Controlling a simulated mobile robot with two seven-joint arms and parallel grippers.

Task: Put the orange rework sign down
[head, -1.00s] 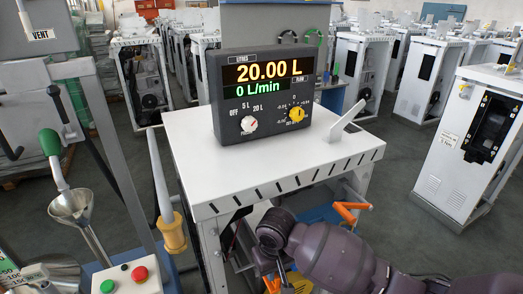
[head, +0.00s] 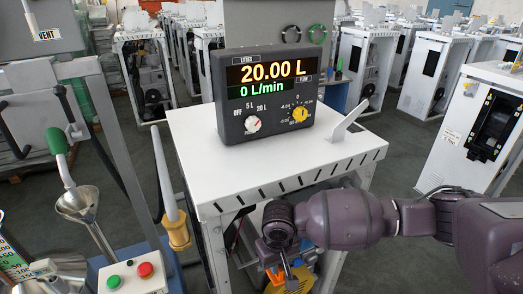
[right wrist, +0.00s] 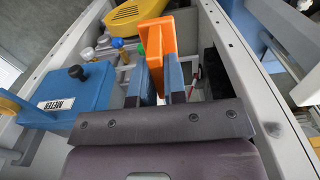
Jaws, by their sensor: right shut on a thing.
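The orange rework sign (right wrist: 156,45) is in my right gripper (right wrist: 161,80) in the right wrist view, with a finger on each side of it. In the head view my right gripper (head: 286,268) reaches into the open front of the white dispenser frame (head: 200,150), below its top. Only a bit of orange shows beside it there, and most of the sign is hidden. In the wrist view the sign is above the frame's interior; I cannot tell whether it touches anything. My left gripper is not in view.
A blue meter box (right wrist: 75,95) and a yellow part (right wrist: 138,14) lie inside the frame near the sign. A black display unit (head: 265,100) stands on the frame's top. A funnel (head: 78,203) and button box (head: 130,277) are at left. Other white frames stand behind.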

